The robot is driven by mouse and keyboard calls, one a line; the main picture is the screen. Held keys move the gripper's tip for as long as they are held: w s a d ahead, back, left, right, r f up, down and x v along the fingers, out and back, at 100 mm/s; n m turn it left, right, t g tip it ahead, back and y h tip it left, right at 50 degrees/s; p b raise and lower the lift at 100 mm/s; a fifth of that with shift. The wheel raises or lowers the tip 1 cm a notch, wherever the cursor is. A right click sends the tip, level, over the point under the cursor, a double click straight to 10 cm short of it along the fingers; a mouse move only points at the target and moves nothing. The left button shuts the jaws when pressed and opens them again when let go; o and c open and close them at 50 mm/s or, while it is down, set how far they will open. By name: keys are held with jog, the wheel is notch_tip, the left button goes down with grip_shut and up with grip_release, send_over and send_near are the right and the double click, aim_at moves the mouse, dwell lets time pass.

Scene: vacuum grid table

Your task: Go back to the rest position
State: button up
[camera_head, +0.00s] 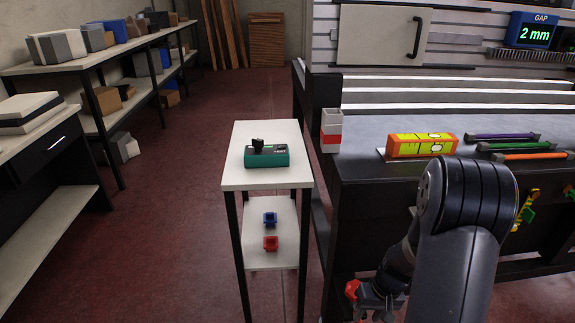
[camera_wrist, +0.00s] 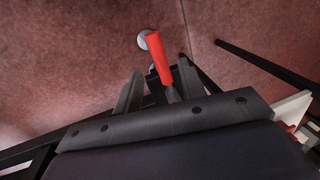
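My gripper (camera_head: 378,302) hangs low in front of the dark grid table (camera_head: 365,172), at the bottom of the head view, partly hidden behind my arm. In the wrist view, my gripper (camera_wrist: 160,68) shows two grey fingers spread apart. A red handle (camera_wrist: 159,57) on a dark shaft shows between them, with a pale round piece by its end. The shaft is narrower than the gap, and I see no finger closed on it. A red part (camera_head: 352,289) also shows beside my gripper in the head view. The floor lies beyond the fingers.
A white side stand (camera_head: 236,178) left of the table bears a green device (camera_head: 267,157). Blue (camera_head: 270,218) and red (camera_head: 270,243) blocks sit on its lower shelf. A yellow-orange level (camera_head: 422,144) lies on the table edge. Open red floor (camera_head: 170,220) lies left of the stand.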

jog(key=f, duration=0.3)
jog(key=f+b, duration=0.1)
jog(key=shift+a+f, duration=0.2)
jog(key=shift+a, duration=0.2)
jog(key=shift+d+n, duration=0.1)
jog(key=shift+n, duration=0.2)
jog(key=shift+r, duration=0.15)
notch_tip(320, 180, up, 11)
jog(key=d+p, duration=0.2)
jog(key=p, duration=0.2)
jog(key=f+b, duration=0.1)
jog(key=f, duration=0.3)
jog(key=a+f+b, duration=0.1)
jog(key=f+b, duration=0.1)
jog(key=f, duration=0.2)
jog(key=a+f+b, duration=0.1)
jog(key=f, duration=0.3)
jog(key=shift+a, duration=0.2)
jog(key=shift+w+d+r+n, duration=0.1)
jog(key=shift+d+r+n, duration=0.3)
jog(key=shift+d+n, duration=0.35)
